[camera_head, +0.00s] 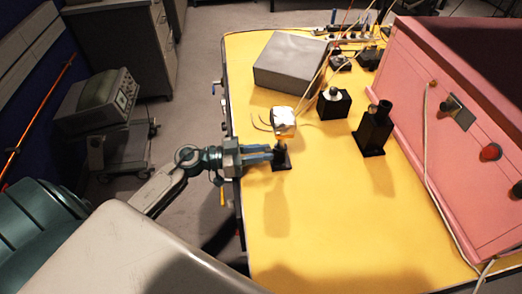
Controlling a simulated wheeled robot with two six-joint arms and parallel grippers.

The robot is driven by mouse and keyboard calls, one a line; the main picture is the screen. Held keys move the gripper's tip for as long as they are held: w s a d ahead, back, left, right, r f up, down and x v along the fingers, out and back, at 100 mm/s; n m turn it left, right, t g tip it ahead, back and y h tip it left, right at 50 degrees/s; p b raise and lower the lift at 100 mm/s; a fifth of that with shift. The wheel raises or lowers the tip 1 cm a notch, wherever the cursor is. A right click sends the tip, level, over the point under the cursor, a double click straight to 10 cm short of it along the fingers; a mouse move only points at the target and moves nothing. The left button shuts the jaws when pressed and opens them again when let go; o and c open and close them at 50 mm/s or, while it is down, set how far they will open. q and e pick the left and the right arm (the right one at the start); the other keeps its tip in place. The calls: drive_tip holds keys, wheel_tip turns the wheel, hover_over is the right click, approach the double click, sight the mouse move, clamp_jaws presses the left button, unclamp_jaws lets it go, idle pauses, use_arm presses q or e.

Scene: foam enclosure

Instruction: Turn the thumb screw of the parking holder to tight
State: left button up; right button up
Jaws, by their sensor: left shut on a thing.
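My left gripper (272,154) reaches in from the left over the table's near left part. Its fingers are shut around the upper part of a small dark holder (281,164) with a flat black base standing on the yellow table top. This looks like the parking holder. Its thumb screw is too small and too covered by the fingers to make out, and how tight it is cannot be seen. My right gripper is not in view.
A silvery wired part (284,121) lies just behind the gripper. A black block with a round top (334,104), a taller black stand (373,132) and a grey box (290,61) stand farther off. A pink enclosure (450,120) bounds the right. The front yellow table (330,225) is clear.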

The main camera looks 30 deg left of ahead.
use_arm(q)
drive_tip(key=shift+m+p, duration=0.3)
drive_tip(key=shift+m, duration=1.8)
drive_tip(key=o, duration=1)
